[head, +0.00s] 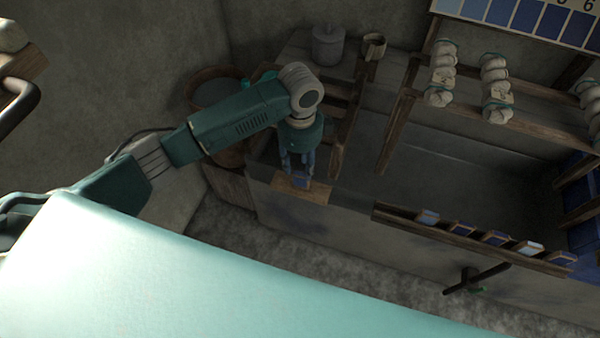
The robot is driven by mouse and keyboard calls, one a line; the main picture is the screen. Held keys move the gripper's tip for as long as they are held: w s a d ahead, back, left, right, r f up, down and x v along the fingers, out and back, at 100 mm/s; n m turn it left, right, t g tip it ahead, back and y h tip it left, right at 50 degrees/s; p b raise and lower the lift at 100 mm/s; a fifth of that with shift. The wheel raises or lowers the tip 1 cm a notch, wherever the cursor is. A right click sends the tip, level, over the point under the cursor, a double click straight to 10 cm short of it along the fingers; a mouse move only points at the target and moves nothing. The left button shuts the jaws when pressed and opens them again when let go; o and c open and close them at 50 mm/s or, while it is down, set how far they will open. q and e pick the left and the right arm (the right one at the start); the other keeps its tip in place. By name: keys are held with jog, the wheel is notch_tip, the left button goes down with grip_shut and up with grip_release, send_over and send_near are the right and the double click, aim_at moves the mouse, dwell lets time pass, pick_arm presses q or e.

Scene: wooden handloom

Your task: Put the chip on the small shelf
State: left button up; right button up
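A small blue chip (301,181) is at the fingertips of my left gripper (298,168), over a small wooden board (310,193) on the near left corner of the grey basin. The gripper points down, with its fingers on either side of the chip. I cannot tell whether they grip it or whether the chip touches the board. A narrow wooden shelf (405,219) runs along the basin's front edge to the right and holds several blue and pale chips (463,228). My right gripper is not in view.
Wooden rails with hanging pale yarn skeins (497,90) stand over the basin (420,165). A grey lidded pot (328,44) and a small cup (373,46) stand behind. A round tub (215,90) is at left. A dark cross-shaped handle (475,279) projects from the basin front.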

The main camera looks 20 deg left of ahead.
aim_at(300, 175)
pick_arm(q)
notch_tip(300, 175, up, 6)
jog(key=shift+f, duration=0.1)
dwell(0.5)
